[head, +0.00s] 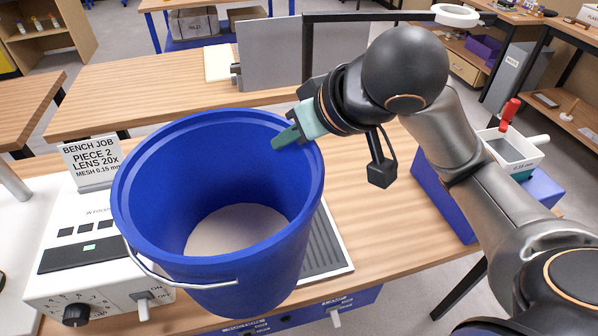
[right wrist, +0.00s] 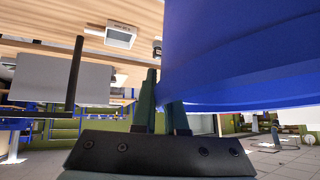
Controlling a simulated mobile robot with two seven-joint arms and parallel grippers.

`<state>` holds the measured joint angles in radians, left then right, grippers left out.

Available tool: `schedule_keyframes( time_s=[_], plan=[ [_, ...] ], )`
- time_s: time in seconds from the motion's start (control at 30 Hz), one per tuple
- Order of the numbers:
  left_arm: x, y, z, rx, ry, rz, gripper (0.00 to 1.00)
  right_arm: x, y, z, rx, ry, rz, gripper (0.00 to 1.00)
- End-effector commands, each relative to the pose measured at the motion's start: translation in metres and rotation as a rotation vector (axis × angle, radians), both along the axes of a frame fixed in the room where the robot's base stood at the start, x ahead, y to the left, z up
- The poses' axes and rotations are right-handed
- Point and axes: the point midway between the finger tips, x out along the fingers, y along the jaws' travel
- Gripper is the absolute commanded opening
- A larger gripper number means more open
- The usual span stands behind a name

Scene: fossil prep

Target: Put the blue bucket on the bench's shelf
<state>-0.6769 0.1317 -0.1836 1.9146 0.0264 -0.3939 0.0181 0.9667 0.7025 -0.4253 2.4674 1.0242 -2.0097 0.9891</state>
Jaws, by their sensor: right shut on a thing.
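The blue bucket (head: 137,208) is large in the head view, upright, with a pale round area at the bottom inside and its handle hanging down in front. My right gripper (head: 290,138) is shut on the bucket's rim at its right far side, one green finger showing inside the wall. In the right wrist view the bucket (right wrist: 250,60) fills the upper right, and the fingers of my right gripper (right wrist: 162,105) are at its wall. The bucket appears to be above the wooden bench (head: 385,215); its underside is hidden. The bench's shelf cannot be made out. My left gripper is not in view.
A white device with knobs (head: 85,285) and a sign (head: 92,160) stand left of the bucket. A grey grooved plate (head: 325,250) lies beside it. A grey panel (head: 270,55) stands behind. A blue bin (head: 440,195) and white tray (head: 512,150) are at the right.

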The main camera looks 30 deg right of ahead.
Motion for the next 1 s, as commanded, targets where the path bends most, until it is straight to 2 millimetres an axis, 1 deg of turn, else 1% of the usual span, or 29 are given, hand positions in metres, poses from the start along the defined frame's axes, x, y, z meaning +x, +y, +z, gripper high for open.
schedule_keyframes(
  time_s=[0.27, 0.47, 0.8, 1.0],
  plan=[
    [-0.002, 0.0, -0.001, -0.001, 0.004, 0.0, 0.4, 0.024, -0.029, -0.018, 0.008, 0.003, -0.002, 0.0],
    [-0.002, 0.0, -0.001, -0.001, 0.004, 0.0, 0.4, 0.044, -0.056, -0.032, 0.001, 0.004, -0.007, 0.0],
    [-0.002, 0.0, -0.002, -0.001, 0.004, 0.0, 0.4, 0.065, -0.082, -0.072, 0.002, 0.003, -0.003, 0.0],
    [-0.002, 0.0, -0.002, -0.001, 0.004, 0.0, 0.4, 0.072, -0.089, -0.082, 0.001, -0.002, -0.002, 0.0]
  ],
)
